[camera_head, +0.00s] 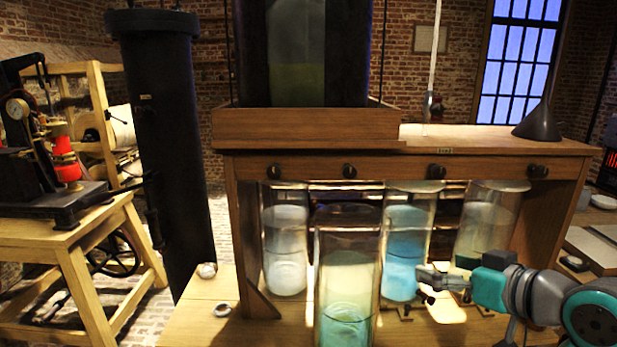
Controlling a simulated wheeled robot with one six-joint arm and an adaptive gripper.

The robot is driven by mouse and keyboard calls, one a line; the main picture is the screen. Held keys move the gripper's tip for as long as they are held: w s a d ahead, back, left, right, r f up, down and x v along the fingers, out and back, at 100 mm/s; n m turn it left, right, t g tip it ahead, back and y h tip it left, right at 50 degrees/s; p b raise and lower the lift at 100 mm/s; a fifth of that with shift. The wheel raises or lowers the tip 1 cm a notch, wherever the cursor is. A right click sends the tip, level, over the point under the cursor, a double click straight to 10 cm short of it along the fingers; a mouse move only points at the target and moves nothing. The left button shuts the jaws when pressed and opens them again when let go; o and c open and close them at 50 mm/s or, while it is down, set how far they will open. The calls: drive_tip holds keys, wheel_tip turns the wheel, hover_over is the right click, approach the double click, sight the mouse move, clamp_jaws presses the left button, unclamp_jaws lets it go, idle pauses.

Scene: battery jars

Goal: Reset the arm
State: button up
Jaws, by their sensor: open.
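My gripper (428,284) is at the lower right, with my arm reaching in from the right edge. It is open and points left, in front of the blue-filled jar (405,240) and right of the front jar. I cannot tell whether it touches anything. The front glass jar (347,280) is tall, with pale green and yellowish contents. A jar with whitish contents (286,240) stands behind it to the left. Another pale jar (485,225) stands at the right, its lower part partly hidden by my arm.
The jars stand under a wooden bench (480,145) with black knobs. A black funnel (538,122) stands on its top. A black cylinder (165,150) rises at the left, beside a wooden table (70,235) with a machine.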

wheel_tip(320, 180, down, 15)
drive_tip(key=s+a+m+t+h, duration=0.1)
drive_tip(key=s+a+m, duration=0.1)
drive_tip(key=m, duration=0.2)
drive_tip(key=s+a+f+m+h, duration=0.1)
drive_tip(key=s+f+m+h, duration=0.15)
drive_tip(key=s+f, duration=1)
drive_tip(key=s+f+h, duration=0.3)
drive_tip(key=s+f, duration=0.3)
drive_tip(key=s, duration=0.7)
drive_tip(key=s+a+r+n, duration=0.1)
drive_tip(key=s, duration=0.7)
drive_tip(key=s+r+n+t, duration=0.1)
drive_tip(key=s+r, duration=0.1)
drive_tip(key=s, duration=0.6)
drive_tip(key=shift+s+a, duration=0.2)
drive_tip(key=shift+a, duration=0.15)
